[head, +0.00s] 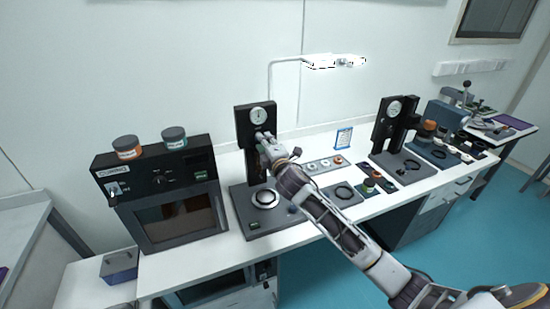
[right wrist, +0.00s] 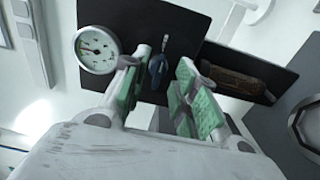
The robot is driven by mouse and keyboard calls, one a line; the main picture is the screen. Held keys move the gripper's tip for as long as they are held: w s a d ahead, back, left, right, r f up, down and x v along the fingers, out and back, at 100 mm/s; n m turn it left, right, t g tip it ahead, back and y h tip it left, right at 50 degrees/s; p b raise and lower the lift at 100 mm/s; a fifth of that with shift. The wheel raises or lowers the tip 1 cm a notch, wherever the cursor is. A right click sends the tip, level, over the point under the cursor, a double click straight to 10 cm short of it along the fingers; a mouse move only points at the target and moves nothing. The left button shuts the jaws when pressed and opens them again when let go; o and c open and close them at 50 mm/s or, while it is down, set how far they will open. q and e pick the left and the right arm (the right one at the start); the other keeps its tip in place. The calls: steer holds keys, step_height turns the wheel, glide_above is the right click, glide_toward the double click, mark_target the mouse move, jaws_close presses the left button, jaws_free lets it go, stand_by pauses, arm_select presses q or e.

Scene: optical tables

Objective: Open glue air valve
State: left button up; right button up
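The glue air valve appears as a small dark blue knob (right wrist: 157,70) with a thin stem on a black upright panel (right wrist: 125,20), in the right wrist view. A round white pressure gauge (right wrist: 97,49) sits to its left. In the head view, the panel belongs to a black press-like station (head: 243,125) with its gauge (head: 258,115) near the top. My right gripper (right wrist: 163,95) is open, its green-padded fingers on either side of the knob with gaps visible. Contact is not seen. In the head view my right gripper (head: 265,140) covers the knob. My left gripper is out of view.
A dark oven-like box (head: 160,183) with two jars on top stands left of the station. A grey base with a ring (head: 264,198) lies below my gripper. A second gauge station (head: 385,125) and small parts stand to the right on the white table.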

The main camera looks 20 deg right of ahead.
steer(key=s, duration=1)
steer(key=shift+s+d, duration=0.15)
steer(key=shift+s, duration=0.1)
stand_by(0.6)
